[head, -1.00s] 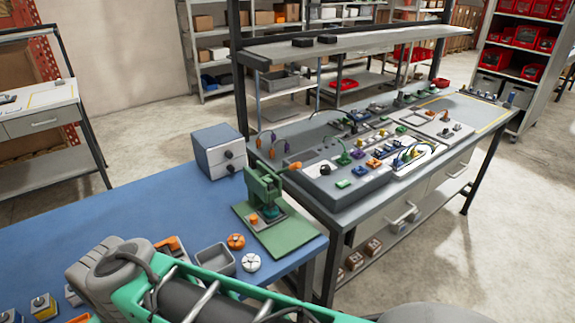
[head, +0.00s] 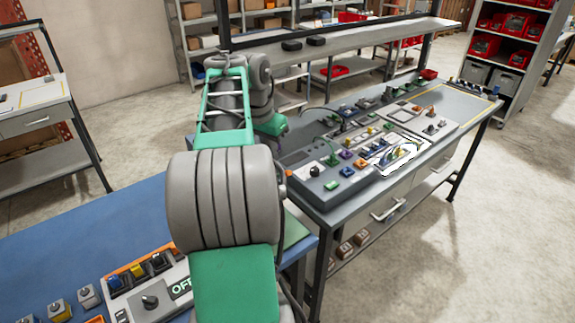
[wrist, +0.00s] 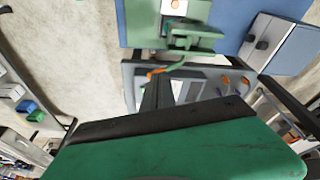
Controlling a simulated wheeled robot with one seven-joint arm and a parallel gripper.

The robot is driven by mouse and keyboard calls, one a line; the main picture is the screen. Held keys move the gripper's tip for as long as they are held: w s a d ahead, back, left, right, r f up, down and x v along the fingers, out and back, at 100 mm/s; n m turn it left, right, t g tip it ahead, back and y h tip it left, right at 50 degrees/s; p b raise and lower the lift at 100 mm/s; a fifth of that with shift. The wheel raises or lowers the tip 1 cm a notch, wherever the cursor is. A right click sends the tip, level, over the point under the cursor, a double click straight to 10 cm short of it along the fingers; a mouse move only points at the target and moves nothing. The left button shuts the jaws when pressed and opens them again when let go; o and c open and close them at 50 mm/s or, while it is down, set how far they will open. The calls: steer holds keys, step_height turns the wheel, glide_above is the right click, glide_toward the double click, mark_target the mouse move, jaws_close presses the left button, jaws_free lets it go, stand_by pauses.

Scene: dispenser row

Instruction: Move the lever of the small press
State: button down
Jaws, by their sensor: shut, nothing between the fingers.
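The small green press (wrist: 190,38) shows at the top middle of the wrist view, on a green base board. Its lever (wrist: 182,67) reaches down and left to an orange knob (wrist: 156,73). My gripper (wrist: 156,80) is shut and empty, its dark fingers pointing up the picture. The fingertips are beside the orange knob in the picture; I cannot tell whether they touch it.
A grey box (wrist: 275,42) stands beside the press on the blue table (wrist: 240,15). The grey bench with a button console (head: 330,188) is close by on the right. A panel marked OFF (head: 150,300) is at the front left. Open floor lies to the right.

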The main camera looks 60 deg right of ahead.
steer(key=shift+s+d+r+m, duration=0.25)
steer(key=shift+s+d+m, duration=0.25)
steer(key=shift+s+d, duration=0.35)
steer(key=shift+f, duration=0.15)
